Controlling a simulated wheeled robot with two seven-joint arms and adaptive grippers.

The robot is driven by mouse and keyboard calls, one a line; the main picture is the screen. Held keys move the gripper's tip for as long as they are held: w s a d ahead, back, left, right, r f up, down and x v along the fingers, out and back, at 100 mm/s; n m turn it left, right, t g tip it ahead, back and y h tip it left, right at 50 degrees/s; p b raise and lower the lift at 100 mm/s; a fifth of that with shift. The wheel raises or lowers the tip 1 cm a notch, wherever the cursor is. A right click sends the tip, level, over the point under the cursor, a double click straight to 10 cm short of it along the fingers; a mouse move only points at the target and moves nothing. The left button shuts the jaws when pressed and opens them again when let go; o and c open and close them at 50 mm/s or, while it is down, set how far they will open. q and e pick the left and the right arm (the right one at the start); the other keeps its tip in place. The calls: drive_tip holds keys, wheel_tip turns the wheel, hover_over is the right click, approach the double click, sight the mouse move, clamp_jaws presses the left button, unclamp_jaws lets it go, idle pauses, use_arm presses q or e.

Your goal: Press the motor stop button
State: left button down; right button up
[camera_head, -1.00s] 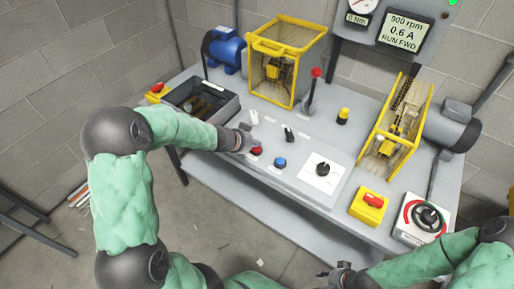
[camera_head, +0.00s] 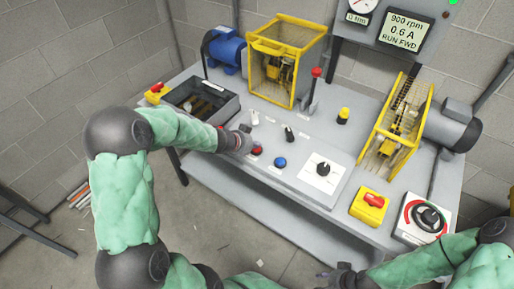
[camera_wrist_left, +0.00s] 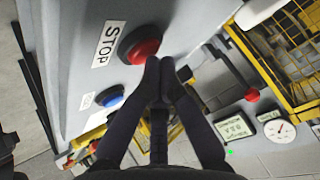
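The red stop button (camera_head: 257,150) is on the sloped front of the grey console. In the left wrist view it is a red cap (camera_wrist_left: 140,45) in a dark ring, beside a white STOP label (camera_wrist_left: 108,44). My left gripper (camera_head: 246,130) is just behind and left of it. In the wrist view its fingertips (camera_wrist_left: 160,66) are together with nothing between them, close by the cap; I cannot tell if they touch it. The display (camera_head: 405,32) reads 900 rpm, 0.6 A, RUN FWD. My right gripper (camera_head: 343,274) is low in front of the bench, its fingers unclear.
A blue button (camera_head: 280,162) and a black knob (camera_head: 323,168) are right of the red button. A black switch (camera_head: 289,133) and a red-topped lever (camera_head: 316,73) stand behind. A yellow box with a red switch (camera_head: 370,205) is at the front right. Yellow cages (camera_head: 285,62) enclose machinery.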

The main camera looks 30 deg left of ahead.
idle(0.3)
use_arm(q)
drive_tip(key=shift+r+p, duration=0.45)
drive_tip(key=shift+p, duration=0.2)
wheel_tip(320, 180, up, 6)
drive_tip(key=p, duration=0.6)
idle(0.8)
